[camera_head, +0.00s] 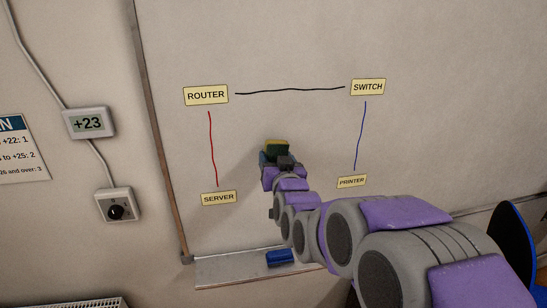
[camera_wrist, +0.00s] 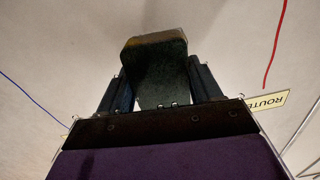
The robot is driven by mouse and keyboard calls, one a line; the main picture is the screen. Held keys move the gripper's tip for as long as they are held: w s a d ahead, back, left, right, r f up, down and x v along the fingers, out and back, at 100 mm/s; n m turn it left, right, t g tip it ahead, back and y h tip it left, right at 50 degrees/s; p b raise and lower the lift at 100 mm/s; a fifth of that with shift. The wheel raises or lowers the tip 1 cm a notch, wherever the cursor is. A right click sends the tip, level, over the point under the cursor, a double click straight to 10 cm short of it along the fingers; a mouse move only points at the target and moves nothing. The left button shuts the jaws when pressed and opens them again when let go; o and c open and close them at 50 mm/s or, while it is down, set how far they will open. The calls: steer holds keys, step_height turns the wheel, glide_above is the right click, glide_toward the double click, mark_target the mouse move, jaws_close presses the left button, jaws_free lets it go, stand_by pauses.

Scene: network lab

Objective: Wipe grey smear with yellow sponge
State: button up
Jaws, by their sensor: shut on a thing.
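My gripper (camera_head: 279,158) is shut on the yellow sponge (camera_head: 276,146), in front of the middle of the board (camera_head: 300,125). The sponge has a yellow part and a dark green part. In the wrist view the sponge (camera_wrist: 155,62) stands between the two dark fingers of my gripper (camera_wrist: 161,85), its dark face towards the camera. I cannot tell whether the sponge touches the board. I see no grey smear in either view; my arm and the sponge hide part of the board.
Labels ROUTER (camera_head: 206,95), SWITCH (camera_head: 368,87), SERVER (camera_head: 219,198) and PRINTER (camera_head: 352,181) surround the gripper, with black, red (camera_head: 213,150) and blue (camera_head: 360,137) lines. A blue block (camera_head: 280,257) lies on the ledge (camera_head: 225,270). A +23 display (camera_head: 87,123) hangs left.

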steer(key=shift+v, duration=1.05)
steer(key=shift+v, duration=1.45)
